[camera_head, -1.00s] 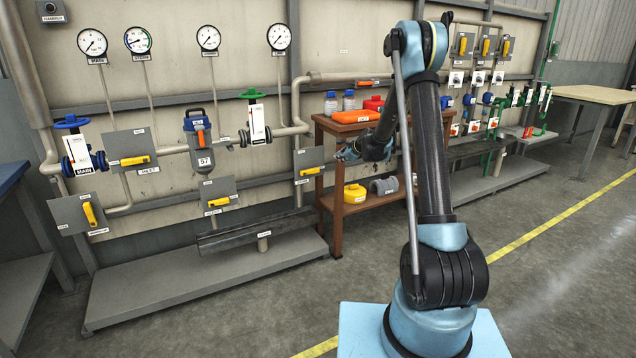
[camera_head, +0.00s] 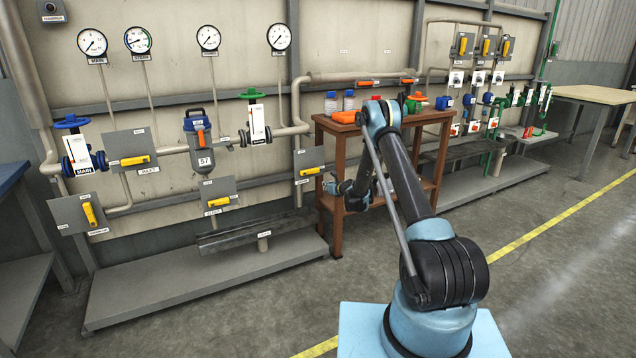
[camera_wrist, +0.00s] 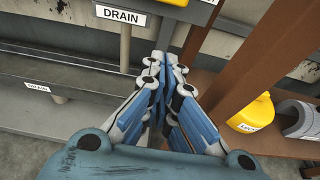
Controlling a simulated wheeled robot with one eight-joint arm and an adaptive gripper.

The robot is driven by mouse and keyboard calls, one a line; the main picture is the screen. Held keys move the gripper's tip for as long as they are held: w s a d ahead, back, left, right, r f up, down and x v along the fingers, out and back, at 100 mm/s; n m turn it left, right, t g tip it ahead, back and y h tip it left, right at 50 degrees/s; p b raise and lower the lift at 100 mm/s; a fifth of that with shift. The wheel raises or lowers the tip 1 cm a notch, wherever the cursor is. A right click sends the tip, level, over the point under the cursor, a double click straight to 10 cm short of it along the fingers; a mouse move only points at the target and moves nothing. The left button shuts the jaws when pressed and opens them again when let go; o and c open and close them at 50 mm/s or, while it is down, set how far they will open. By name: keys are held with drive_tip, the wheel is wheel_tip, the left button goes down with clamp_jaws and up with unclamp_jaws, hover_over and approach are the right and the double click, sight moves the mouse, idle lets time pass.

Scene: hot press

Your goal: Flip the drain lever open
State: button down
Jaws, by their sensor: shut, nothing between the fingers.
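The drain lever (camera_head: 312,171) is a yellow handle lying horizontal on a grey plate (camera_head: 307,157) at the left of the wooden shelf. In the wrist view the DRAIN label (camera_wrist: 122,16) shows at the top, with a bit of yellow handle (camera_wrist: 208,1) cut off by the top edge. My gripper (camera_head: 328,185) is just below and right of the lever in the head view, apart from it as far as I can tell. In the wrist view my gripper (camera_wrist: 166,62) has its blue-and-white fingers together and empty, pointing below the plate.
The wooden shelf (camera_head: 328,210) stands close at the right of my gripper, its post (camera_wrist: 258,55) near in the wrist view. A yellow container (camera_wrist: 252,114) sits on its lower board. A dark trough (camera_head: 230,236) runs below the plate. The floor in front is clear.

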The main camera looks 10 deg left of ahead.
sight(310, 171)
idle(0.3)
drive_tip(key=x, duration=1)
drive_tip(key=shift+r, duration=1.95)
drive_tip(key=shift+a, duration=0.1)
